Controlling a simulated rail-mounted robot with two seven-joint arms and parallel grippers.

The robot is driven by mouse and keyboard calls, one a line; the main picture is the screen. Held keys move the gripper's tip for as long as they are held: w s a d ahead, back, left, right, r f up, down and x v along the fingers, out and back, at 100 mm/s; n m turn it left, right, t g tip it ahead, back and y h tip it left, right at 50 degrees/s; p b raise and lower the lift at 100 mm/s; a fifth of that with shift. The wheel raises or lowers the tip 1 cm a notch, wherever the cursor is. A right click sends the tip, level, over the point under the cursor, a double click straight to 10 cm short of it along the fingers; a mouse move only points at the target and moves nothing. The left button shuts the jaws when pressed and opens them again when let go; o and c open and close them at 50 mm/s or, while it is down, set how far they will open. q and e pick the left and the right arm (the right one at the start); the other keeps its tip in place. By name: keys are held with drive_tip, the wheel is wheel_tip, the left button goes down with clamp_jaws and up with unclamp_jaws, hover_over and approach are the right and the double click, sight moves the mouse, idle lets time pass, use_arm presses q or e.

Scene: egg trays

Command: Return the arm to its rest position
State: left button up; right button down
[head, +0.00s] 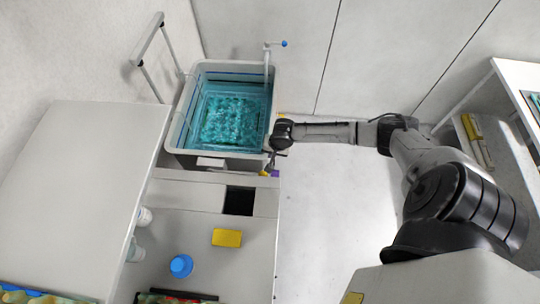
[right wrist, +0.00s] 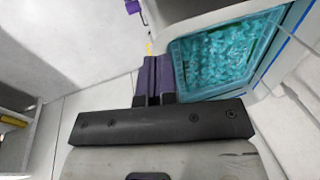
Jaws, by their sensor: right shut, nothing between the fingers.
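My right arm reaches in from the right in the head view. Its gripper (head: 270,172) is beside the lower right corner of the grey tub (head: 173,135). In the right wrist view the purple fingers of this gripper (right wrist: 152,78) are together, with nothing between them. A teal crate (head: 233,91) with bumpy egg-tray shapes in it lies inside the tub; the crate also shows in the right wrist view (right wrist: 177,68), to the right of the fingers. My left gripper is not in view.
A counter left of the floor has a dark square opening (head: 238,200), a yellow sponge-like block (head: 227,238) and a blue-topped bottle (head: 181,266). A raised white table (head: 85,165) stands at left, shelves (head: 510,130) at right. The floor between is clear.

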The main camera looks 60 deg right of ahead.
drive_tip(key=shift+s+r, duration=0.1)
drive_tip(key=shift+r, duration=0.45)
